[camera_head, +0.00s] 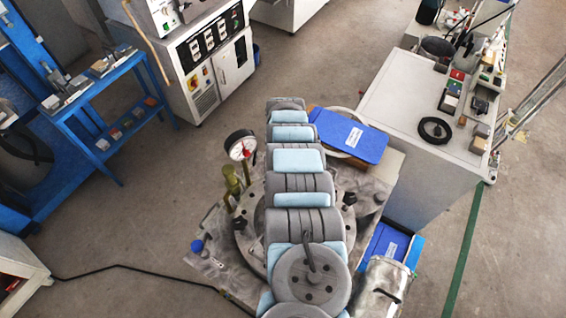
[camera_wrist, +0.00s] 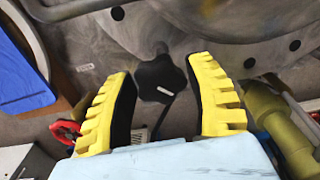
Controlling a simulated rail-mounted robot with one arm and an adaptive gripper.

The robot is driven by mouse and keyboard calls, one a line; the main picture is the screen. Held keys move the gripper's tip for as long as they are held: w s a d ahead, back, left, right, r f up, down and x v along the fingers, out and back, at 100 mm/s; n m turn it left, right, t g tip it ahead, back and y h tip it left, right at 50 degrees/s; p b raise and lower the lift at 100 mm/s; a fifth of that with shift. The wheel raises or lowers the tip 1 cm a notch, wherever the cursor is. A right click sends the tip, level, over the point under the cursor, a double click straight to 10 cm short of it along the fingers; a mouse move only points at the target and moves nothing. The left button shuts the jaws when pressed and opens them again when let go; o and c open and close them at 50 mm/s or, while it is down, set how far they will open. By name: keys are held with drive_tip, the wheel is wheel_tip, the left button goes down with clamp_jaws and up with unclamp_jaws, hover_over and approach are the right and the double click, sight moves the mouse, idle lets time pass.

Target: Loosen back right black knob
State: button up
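In the wrist view, a black lobed knob (camera_wrist: 160,79) with a white mark on its top sits by the edge of a round metal plate (camera_wrist: 235,28). My gripper (camera_wrist: 163,92) is open, with one yellow finger on each side of the knob. Small gaps seem to show between fingers and knob; contact is hard to judge. In the head view, my arm covers the middle of the machine, and the gripper and this knob are hidden. Other black knobs show left (camera_head: 240,223) and right (camera_head: 350,198) of the arm.
A pressure gauge (camera_head: 240,145) and brass-coloured fittings (camera_head: 231,180) stand up left of my arm. A blue-lidded box (camera_head: 347,136) lies at the back right. A grey cabinet (camera_head: 405,140) stands right, a blue bench (camera_head: 115,95) at back left.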

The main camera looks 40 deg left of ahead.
drive_tip(key=shift+o, duration=1.1)
drive_tip(key=shift+r, duration=0.1)
wheel_tip(320, 180, up, 12)
idle(0.4)
